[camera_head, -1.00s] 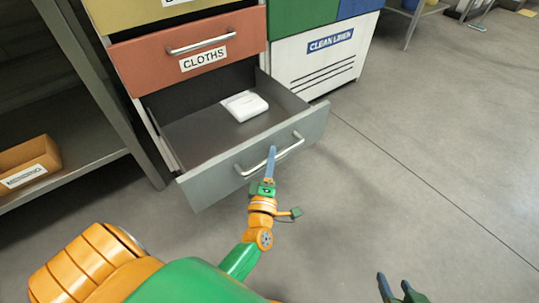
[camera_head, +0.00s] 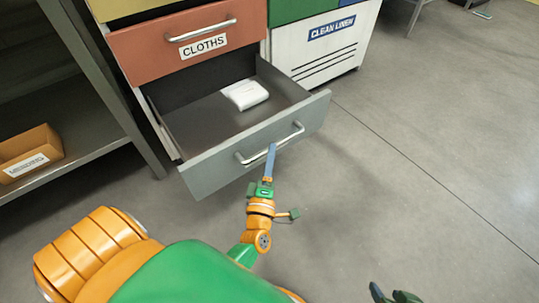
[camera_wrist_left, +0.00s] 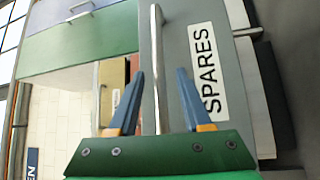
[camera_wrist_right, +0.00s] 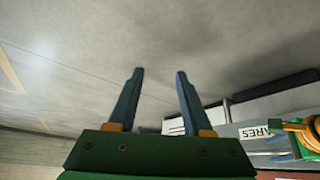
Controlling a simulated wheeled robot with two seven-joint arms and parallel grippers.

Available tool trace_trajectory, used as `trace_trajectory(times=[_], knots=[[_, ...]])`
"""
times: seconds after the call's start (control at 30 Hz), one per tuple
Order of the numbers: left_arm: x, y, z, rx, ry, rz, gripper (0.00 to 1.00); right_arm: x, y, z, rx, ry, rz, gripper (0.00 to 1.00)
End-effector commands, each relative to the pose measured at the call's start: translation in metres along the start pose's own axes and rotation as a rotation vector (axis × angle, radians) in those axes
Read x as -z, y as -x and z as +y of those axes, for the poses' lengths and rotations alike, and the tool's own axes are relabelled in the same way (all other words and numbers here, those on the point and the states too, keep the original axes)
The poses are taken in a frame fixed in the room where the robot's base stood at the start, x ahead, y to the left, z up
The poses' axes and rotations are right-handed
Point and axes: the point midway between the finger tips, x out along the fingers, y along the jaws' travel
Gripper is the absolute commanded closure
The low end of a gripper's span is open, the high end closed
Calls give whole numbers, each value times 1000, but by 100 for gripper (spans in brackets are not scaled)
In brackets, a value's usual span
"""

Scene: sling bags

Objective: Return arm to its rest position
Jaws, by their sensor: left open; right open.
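My left gripper (camera_head: 270,160) is at the handle (camera_head: 272,146) of the grey, pulled-out drawer (camera_head: 240,160). In the left wrist view its fingers (camera_wrist_left: 160,95) are apart, with the bar handle (camera_wrist_left: 155,70) standing between them and the "SPARES" label (camera_wrist_left: 207,70) on the drawer front behind. I cannot tell whether a finger touches the handle. My right gripper (camera_head: 392,294) is at the bottom right of the head view, partly cut off. In the right wrist view its fingers (camera_wrist_right: 156,95) are spread and empty over bare floor.
A folded white item (camera_head: 245,95) lies in the open drawer. The shut "CLOTHS" drawer (camera_head: 150,50) is above it, and a "CLEAN LINEN" bin (camera_head: 325,50) stands to the right. A shelf with a cardboard box (camera_head: 35,145) is at left. The floor (camera_head: 420,160) at right is clear.

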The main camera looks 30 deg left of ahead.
Motion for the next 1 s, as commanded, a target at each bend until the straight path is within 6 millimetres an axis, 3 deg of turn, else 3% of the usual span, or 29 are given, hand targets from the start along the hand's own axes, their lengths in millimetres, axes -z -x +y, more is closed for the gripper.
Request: trace_trajectory(times=[0.1, 0.23, 0.73, 0.87, 0.93, 1.0], knots=[[0, 21, 1, 4, 1, -1, 51, -24, 6, 1, -1, -6, -115, 50], [0, 36, 1, 2, 1, -1, 51, -39, 9, 2, -1, -9, -187, 50], [-7, 37, 0, 17, -28, -42, 51, -42, 8, 2, -1, -10, -200, 50], [-53, 45, -16, 135, -292, -364, 51, -45, -4, 2, -2, -11, -217, 50], [-76, 65, -34, 215, -519, -602, 51, -50, -14, 2, -2, -12, -230, 50], [-83, 90, -55, 286, -725, -807, 51, -54, -22, 2, -2, -12, -238, 50]])
